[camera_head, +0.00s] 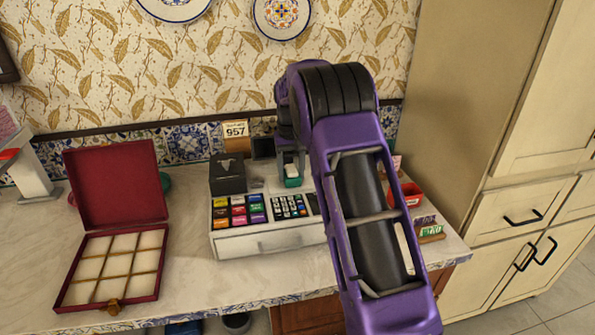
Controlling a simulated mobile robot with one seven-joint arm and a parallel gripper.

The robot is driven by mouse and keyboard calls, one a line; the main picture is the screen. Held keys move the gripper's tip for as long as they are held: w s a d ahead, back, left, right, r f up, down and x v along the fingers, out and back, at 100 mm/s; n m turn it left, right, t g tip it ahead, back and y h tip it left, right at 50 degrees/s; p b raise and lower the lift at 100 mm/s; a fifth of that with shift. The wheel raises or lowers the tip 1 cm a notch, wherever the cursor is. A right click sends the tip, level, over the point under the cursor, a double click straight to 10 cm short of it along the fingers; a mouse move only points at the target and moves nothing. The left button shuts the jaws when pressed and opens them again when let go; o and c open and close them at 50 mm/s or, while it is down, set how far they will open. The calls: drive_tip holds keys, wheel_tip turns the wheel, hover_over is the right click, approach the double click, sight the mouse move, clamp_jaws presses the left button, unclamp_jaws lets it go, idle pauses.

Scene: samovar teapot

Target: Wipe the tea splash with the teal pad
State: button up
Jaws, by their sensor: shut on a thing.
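My gripper (291,164) points down over the back of the counter, behind the register drawer. It looks shut on the white top of the teal pad (292,183), and my purple arm covers part of this area. The teal pad is small in the picture, and I cannot tell whether it touches the surface below. I cannot make out the tea splash in this view; my arm hides part of the counter.
An open dark red box (110,265) with cream compartments stands at left on the pale counter (190,285). A white register (270,240) with coloured keys stands mid-counter. A red container (405,196) and small cards (430,230) are to the right. A tall cabinet (480,110) bounds the right side.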

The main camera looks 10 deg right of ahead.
drive_tip(key=shift+s+a+f, duration=0.15)
drive_tip(key=shift+a+f, duration=0.1)
drive_tip(key=shift+a, duration=0.25)
drive_tip(key=shift+r, duration=0.25)
drive_tip(key=shift+d+r, duration=0.15)
drive_tip(key=shift+r, duration=1.25)
drive_tip(key=shift+d+r, duration=0.1)
drive_tip(key=shift+r, duration=1.3)
drive_tip(key=shift+r, duration=1.55)
drive_tip(key=shift+d, duration=0.1)
